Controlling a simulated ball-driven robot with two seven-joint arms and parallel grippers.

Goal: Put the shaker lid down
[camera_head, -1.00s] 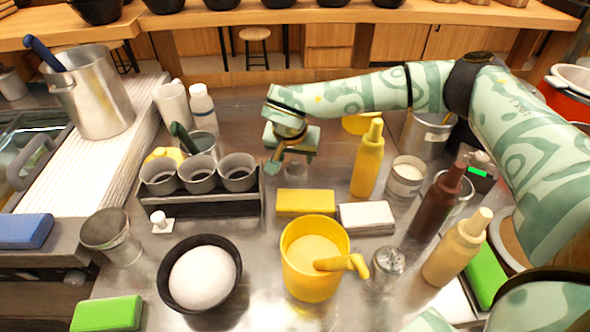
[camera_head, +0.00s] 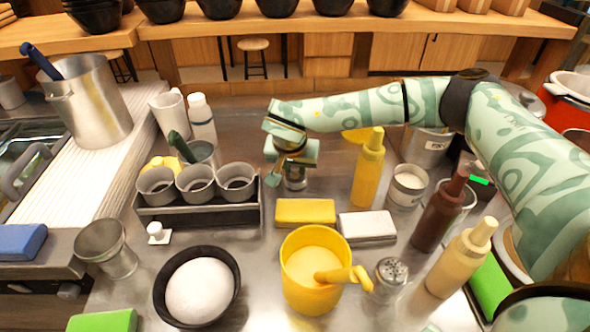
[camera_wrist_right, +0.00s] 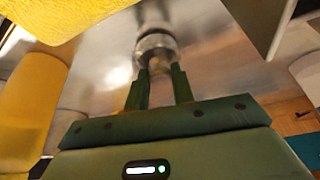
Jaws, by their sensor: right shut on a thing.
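My right gripper (camera_head: 284,170) is over the back middle of the steel counter, behind the yellow sponge. In the right wrist view its two dark green fingers (camera_wrist_right: 159,78) are closed on a small metallic piece, which I take to be the shaker lid (camera_wrist_right: 155,45). In the head view a small metallic piece (camera_head: 295,181) shows just below the gripper, partly hidden. I cannot tell whether it touches the counter. A glass shaker (camera_head: 390,272) with a perforated grey top stands right of the yellow pot. My left gripper is not in view.
A yellow sponge (camera_head: 305,212) and a white block (camera_head: 367,226) lie in front of the gripper. A yellow bottle (camera_head: 368,172) stands to its right, and a rack of grey cups (camera_head: 200,214) to its left. The yellow pot (camera_head: 301,290) and a black bowl (camera_head: 160,290) stand nearer.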

